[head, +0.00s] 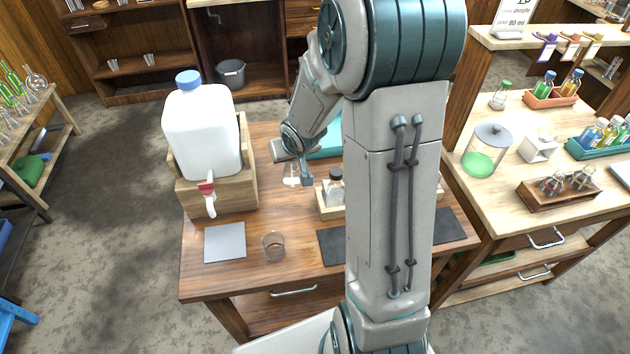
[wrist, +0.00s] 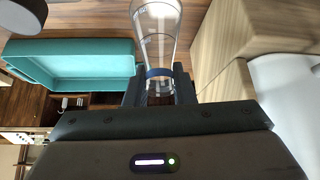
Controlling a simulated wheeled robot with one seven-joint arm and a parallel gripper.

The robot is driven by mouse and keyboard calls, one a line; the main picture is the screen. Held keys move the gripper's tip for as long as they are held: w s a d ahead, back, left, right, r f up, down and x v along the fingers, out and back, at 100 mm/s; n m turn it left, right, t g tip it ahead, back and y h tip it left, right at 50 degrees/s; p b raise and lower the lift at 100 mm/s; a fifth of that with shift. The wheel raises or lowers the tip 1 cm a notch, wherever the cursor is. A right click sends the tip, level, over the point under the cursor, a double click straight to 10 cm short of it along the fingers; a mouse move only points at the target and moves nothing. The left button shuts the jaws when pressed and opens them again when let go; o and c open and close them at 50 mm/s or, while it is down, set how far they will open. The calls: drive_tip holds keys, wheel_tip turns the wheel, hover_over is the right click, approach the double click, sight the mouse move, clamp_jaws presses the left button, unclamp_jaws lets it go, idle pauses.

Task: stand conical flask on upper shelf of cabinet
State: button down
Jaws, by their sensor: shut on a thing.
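The conical flask (wrist: 157,35) is clear glass with a blue band near its neck. My gripper (wrist: 157,88) is shut on it at the neck, below the band in the wrist view. In the head view the flask (head: 291,175) shows faintly below my gripper (head: 293,160), over the wooden table and right of the white jug. I cannot tell there whether its base touches the table. Open wooden shelves (head: 150,68) with several small glasses stand against the far wall, beside a dark cabinet (head: 235,45).
The white jug (head: 200,130) sits in a wooden stand (head: 222,198) close left of my gripper. A teal tray (wrist: 75,62) lies on its other side. A bottle (head: 335,188) in a wooden holder and a glass beaker (head: 274,246) stand nearer. A grey bucket (head: 231,72) is in the dark cabinet.

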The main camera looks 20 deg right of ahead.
sight(298, 173)
drive_tip(key=shift+w+d+r, duration=0.2)
drive_tip(key=shift+d+r, duration=0.65)
wheel_tip(298, 173, down, 10)
drive_tip(key=b, duration=0.6)
drive_tip(key=shift+r+b, duration=0.1)
drive_tip(key=shift+b, duration=0.25)
drive_tip(key=c, duration=1.2)
unclamp_jaws()
